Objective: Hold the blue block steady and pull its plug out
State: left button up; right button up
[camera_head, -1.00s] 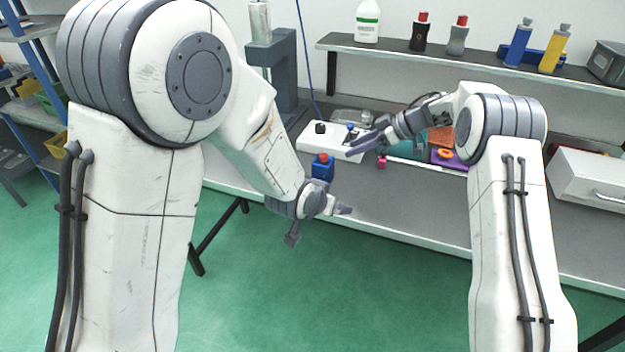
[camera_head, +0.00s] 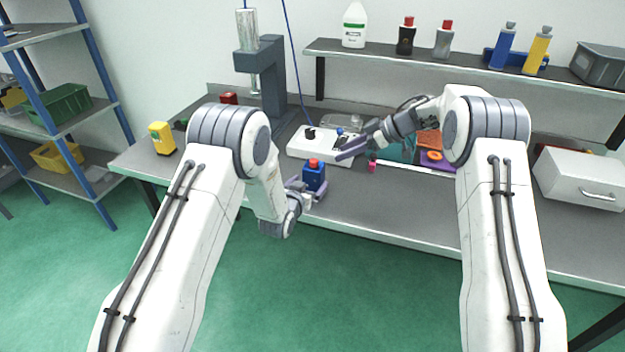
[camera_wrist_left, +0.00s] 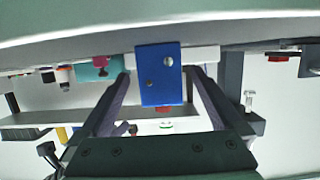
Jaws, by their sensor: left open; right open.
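The blue block (camera_head: 314,180) stands upright near the front edge of the grey bench, with its red plug (camera_head: 313,162) in its top. My left gripper (camera_head: 307,193) is open at the block, low down, with a finger on either side. In the left wrist view, which is upside down, the blue block (camera_wrist_left: 158,75) shows between the two spread fingers, and the red plug (camera_wrist_left: 163,109) partly shows beyond it. Whether the fingers touch the block I cannot tell. My right gripper (camera_head: 352,149) is open and empty, behind and right of the block, in front of the white device.
The white device (camera_head: 315,150) with knobs stands behind the block. A small pink piece (camera_head: 372,167) and a purple tray (camera_head: 437,165) lie to the right. A grey press (camera_head: 268,80) and a yellow object (camera_head: 162,138) stand left.

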pick_arm(q)
jog(key=shift+x, duration=2.45)
jog(key=c, duration=1.4)
pick_arm(e)
jog(key=shift+o, duration=1.4)
jog(key=s+a+r+m+t+y, duration=0.25)
jog(key=a+r+t, duration=0.2)
jog(key=a, duration=0.35)
jog(key=m+t+h, duration=0.5)
jog(key=m+h, duration=0.2)
send_near(314, 160)
pick_arm(q)
jog(key=shift+r, duration=0.1)
pick_arm(e)
jog(key=shift+g, duration=0.25)
jog(key=x, duration=0.7)
jog(key=shift+w+a, duration=0.1)
jog(key=shift+w, duration=0.25)
